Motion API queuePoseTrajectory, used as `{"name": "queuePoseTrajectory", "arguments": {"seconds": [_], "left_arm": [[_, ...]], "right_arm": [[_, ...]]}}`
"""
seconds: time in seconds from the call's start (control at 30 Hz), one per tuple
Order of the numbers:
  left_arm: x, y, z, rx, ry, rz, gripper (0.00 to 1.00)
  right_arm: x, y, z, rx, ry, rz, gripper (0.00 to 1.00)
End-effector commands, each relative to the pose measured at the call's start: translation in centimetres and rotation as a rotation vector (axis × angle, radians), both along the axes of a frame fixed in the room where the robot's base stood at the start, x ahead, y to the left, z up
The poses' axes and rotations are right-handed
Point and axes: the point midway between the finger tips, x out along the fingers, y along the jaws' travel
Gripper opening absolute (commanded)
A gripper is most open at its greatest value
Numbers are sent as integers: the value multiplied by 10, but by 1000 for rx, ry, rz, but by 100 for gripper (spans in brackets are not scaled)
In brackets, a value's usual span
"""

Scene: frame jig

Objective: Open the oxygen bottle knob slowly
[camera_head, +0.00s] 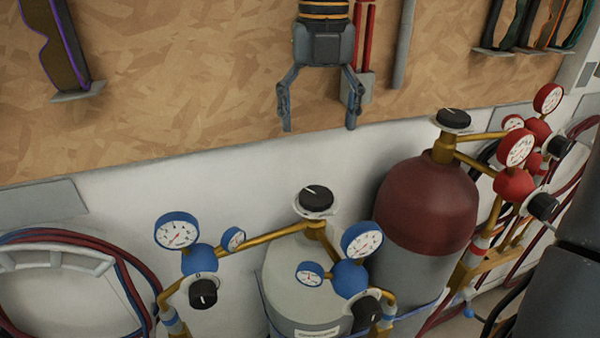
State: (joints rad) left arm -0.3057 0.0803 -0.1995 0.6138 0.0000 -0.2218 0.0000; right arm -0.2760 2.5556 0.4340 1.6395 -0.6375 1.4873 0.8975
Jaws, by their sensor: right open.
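A light grey gas bottle (287,277) with blue-rimmed gauges stands at the lower middle; its blue fittings suggest the oxygen bottle, but I can read no label. Its black round knob (317,196) sits on top of the brass valve, with a white mark on its upper face. My right gripper (319,122) hangs in from the top with its fingers pointing down. It is open and empty, above the knob in the picture and apart from it. The exact distance in depth is hard to tell. My left gripper is not in view.
A dark red-topped bottle (427,203) with its own black knob (453,118) and red gauges stands to the right. Blue gauges (362,241) and brass pipes flank the grey bottle's valve. A hose coil (55,258) hangs at left. A wooden board (190,75) is behind.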

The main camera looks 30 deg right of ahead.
Motion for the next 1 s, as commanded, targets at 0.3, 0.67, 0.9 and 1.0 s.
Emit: {"name": "queuePoseTrajectory", "arguments": {"seconds": [0.3, 0.67, 0.9, 1.0], "left_arm": [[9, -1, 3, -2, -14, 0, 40], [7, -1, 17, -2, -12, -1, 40], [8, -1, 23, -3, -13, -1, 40], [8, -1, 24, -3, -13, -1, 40]], "right_arm": [[-2, 1, -24, -9, 8, 3, 80], [-2, 1, -98, -7, 10, 2, 80], [-2, 1, -130, -7, 6, 3, 80], [-2, 1, -136, -6, 3, 2, 80]]}}
